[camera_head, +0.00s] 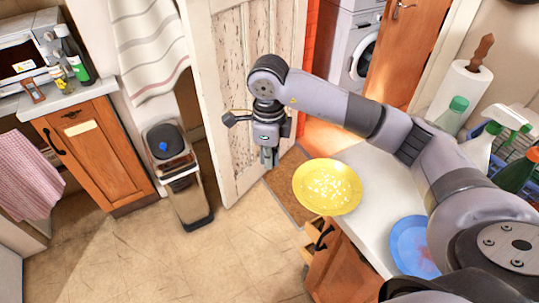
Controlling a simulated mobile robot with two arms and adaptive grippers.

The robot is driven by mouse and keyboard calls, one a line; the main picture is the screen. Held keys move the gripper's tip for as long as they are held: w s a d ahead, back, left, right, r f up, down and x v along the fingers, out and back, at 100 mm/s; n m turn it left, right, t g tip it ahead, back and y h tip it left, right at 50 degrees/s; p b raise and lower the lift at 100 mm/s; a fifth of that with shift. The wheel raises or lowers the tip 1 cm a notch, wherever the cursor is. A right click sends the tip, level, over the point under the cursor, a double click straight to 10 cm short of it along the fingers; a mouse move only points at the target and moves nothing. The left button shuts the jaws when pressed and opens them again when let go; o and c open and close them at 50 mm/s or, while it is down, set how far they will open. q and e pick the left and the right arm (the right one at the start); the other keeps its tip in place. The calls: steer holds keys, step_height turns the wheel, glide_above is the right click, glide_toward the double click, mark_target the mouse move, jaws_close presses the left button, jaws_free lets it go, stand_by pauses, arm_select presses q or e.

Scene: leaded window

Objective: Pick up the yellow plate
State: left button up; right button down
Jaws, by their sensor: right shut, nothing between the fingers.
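The yellow plate (326,187) lies at the left edge of the white counter on the right. Its left part reaches past the counter's edge, and pale bits or specks show in its middle. My right gripper (269,160) points down, shut and empty, to the left of the plate and apart from it, in front of the open door. My right arm comes in from the lower right and passes above the counter. My left gripper is not in view.
A blue plate (412,247) lies on the counter (375,195) near my arm. Spray bottles (485,143) and a paper towel roll (458,92) stand at the back right. An open drawer (312,240) juts out below the yellow plate. A bin (186,190) stands on the floor to the left.

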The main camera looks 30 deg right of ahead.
steer(key=s+d+f+p, duration=0.2)
steer(key=d+f+p, duration=0.1)
steer(key=f, duration=0.3)
steer(key=shift+s+f, duration=0.25)
steer(key=shift+s+d+b, duration=0.35)
steer(key=shift+s+d, duration=0.35)
steer(key=shift+d, duration=0.3)
